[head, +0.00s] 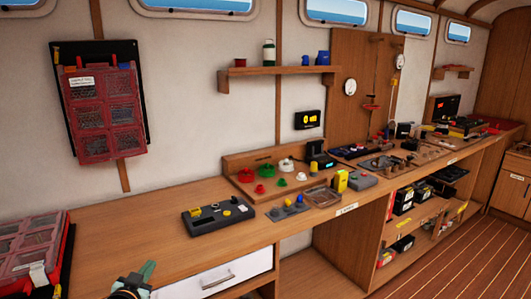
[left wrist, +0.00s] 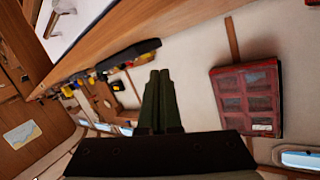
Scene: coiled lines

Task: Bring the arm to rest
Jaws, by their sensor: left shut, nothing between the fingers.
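My left gripper (head: 148,270) shows at the bottom left of the head view, low in front of the wooden workbench (head: 150,235). Its green fingers also show in the left wrist view (left wrist: 158,75). They are together, with nothing between them. The gripper appears apart from the bench and from the objects on it. My right gripper is not in view.
A grey device (head: 218,216) sits on the bench. A white drawer (head: 221,276) is below the bench top. Several small items fill the bench's far part.

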